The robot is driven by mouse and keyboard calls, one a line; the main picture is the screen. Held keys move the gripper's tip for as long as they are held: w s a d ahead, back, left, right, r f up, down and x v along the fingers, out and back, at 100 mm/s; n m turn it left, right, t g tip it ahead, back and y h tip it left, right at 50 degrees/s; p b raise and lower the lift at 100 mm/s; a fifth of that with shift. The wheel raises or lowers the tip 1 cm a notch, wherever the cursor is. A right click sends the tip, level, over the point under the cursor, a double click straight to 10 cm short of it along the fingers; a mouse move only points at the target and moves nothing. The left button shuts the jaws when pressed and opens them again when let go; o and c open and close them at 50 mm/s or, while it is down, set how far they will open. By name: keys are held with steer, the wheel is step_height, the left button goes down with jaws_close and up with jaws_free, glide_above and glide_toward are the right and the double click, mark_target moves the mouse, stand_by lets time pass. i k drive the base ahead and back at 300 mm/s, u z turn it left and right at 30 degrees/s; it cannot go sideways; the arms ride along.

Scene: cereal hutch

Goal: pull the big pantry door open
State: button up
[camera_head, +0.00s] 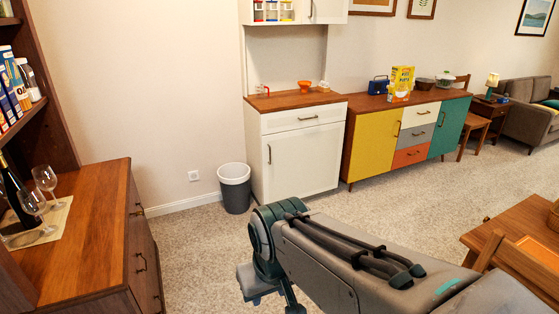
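A white hutch (297,192) stands against the back wall, with a wooden counter. Its large lower white door (303,163) is shut, with a dark upright handle (269,154) near its left edge. A shut drawer (303,120) with a horizontal handle is above it. The view does not confirm that this is the big pantry door. My arm reaches in from the bottom right and bends at a teal joint in front of the hutch, apart from it. My gripper's fingers do not show.
A grey bin (235,188) stands just left of the hutch. A coloured sideboard (366,156) is to its right. A wooden cabinet (92,212) with glasses fills the left, and a table (525,225) the lower right. Carpet before the hutch is clear.

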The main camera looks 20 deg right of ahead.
mark_target(302, 163)
steer(key=z, duration=0.25)
steer(key=i, duration=0.6)
steer(key=z, duration=0.65)
steer(key=i, duration=1.75)
steer(key=u, duration=0.45)
steer(key=i, duration=0.95)
steer(key=u, duration=0.35)
